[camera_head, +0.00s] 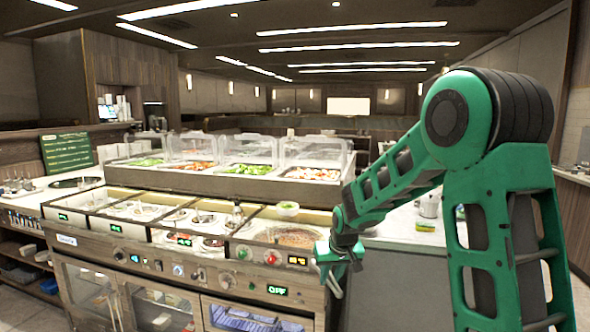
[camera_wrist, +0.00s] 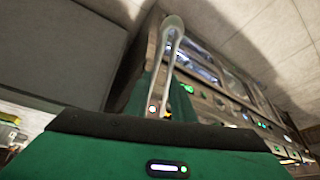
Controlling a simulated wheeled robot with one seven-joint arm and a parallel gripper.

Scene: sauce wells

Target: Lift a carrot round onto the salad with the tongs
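My gripper (camera_head: 338,258) is at the front right of the counter, low beside its right end. In the wrist view my gripper (camera_wrist: 168,108) appears closed around pale metal tongs (camera_wrist: 173,28), whose two arms meet at a rounded end. The tongs (camera_head: 334,286) also show as a pale bent strip under the gripper in the head view. A small white bowl with green salad (camera_head: 287,209) stands on the counter behind the wells. Orange pieces, possibly carrot (camera_head: 195,165), lie in a rear bin; single rounds are too small to make out.
The serving counter (camera_head: 170,262) has several sunken wells and a control front. A raised rear row with clear guards (camera_head: 248,148) holds greens and orange-red food. A grey-white side counter (camera_head: 402,232) stands behind my arm, with a can and a yellow-green item.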

